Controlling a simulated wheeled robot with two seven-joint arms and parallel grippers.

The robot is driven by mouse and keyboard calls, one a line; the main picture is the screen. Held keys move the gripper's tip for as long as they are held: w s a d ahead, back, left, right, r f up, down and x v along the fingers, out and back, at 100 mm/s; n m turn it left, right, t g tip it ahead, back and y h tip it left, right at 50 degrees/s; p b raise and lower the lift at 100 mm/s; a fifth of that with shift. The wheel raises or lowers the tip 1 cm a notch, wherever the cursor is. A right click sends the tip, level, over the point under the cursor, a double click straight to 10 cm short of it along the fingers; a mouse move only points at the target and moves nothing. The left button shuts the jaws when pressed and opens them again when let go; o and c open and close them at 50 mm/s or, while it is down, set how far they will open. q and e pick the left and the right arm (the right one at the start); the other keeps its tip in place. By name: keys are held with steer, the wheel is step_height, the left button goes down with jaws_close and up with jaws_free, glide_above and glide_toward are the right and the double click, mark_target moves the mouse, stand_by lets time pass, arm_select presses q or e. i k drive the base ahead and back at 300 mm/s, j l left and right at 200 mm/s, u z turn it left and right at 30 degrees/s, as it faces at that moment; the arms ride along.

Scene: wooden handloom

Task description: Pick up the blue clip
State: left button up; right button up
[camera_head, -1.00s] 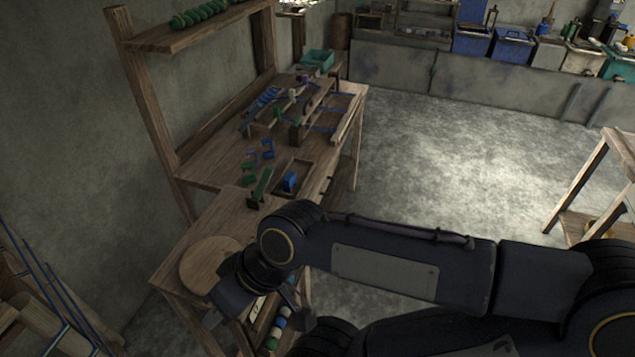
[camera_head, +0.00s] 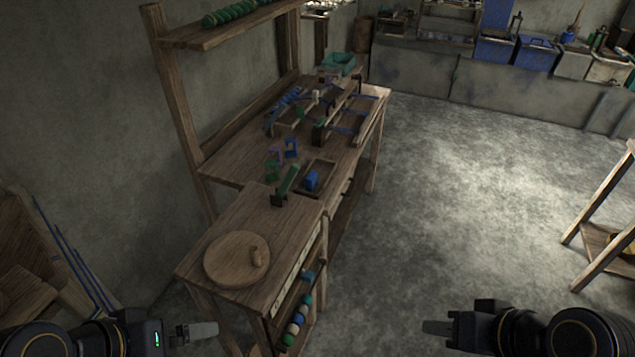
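A small blue clip-like piece (camera_head: 291,148) stands on the wooden loom table (camera_head: 232,165), close to a purple piece (camera_head: 275,153) and a green piece (camera_head: 272,169). Another blue piece (camera_head: 312,180) sits in a shallow wooden tray (camera_head: 326,190). I cannot tell for certain which blue piece is the clip. My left gripper (camera_head: 205,331) is at the bottom left, in front of the table and away from these pieces. My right gripper (camera_head: 436,328) is at the bottom right, over the floor. Neither appears to hold anything; their finger gaps do not show clearly.
A round wooden board (camera_head: 222,262) lies on the table's near end. A green upright piece (camera_head: 284,186) stands beside the tray. A small loom frame (camera_head: 320,132) and teal bin (camera_head: 338,63) are farther back. Open floor (camera_head: 455,190) lies right of the table.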

mark_target(312, 180)
steer(key=i+l, duration=0.1)
steer(key=l, duration=0.25)
steer(key=i+l+u, duration=0.1)
steer(key=l, duration=0.3)
steer(key=i+l, duration=0.15)
steer(key=l, duration=0.2)
steer(key=i+l+u, duration=0.1)
steer(key=l, duration=0.3)
steer(key=i+l+u, duration=0.1)
steer(key=i, duration=0.35)
steer(key=i+l+u, duration=0.15)
steer(key=i+l, duration=0.2)
steer(key=i+l+u, duration=0.1)
steer(key=i+l, duration=0.25)
steer(key=i, duration=0.15)
